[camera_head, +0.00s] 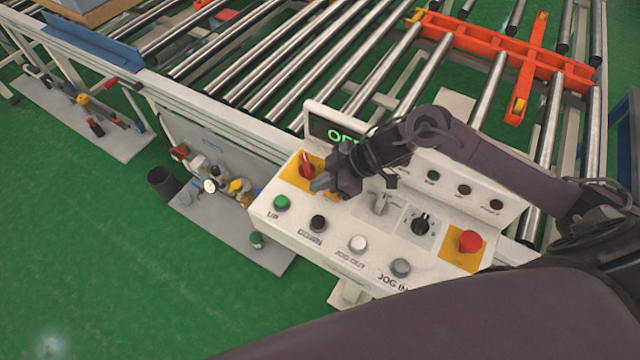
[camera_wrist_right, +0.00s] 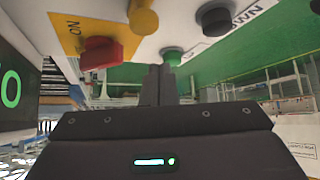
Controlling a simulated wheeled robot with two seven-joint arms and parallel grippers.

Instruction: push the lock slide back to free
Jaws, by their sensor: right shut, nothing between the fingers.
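The white control box (camera_head: 325,240) carries a red rotary switch (camera_head: 306,165) on a yellow plate, and the switch also shows in the right wrist view (camera_wrist_right: 100,53). A small brass-coloured knob (camera_wrist_right: 142,18) sits at that plate's edge; I cannot tell whether it is the lock slide. In the head view my gripper hides that area. My right gripper (camera_head: 320,186) is shut and empty, just beside the red switch, over the panel. Its closed fingers (camera_wrist_right: 159,84) show below the brass knob, seemingly apart from it. My left gripper is not in view.
A green button (camera_head: 281,203), black button (camera_head: 318,223), white button (camera_head: 357,243) and red mushroom button (camera_head: 470,241) stand out from the panel. A display (camera_head: 330,129) with green letters stands behind. The roller conveyor (camera_head: 260,60) lies beyond; green floor (camera_head: 110,250) is open at left.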

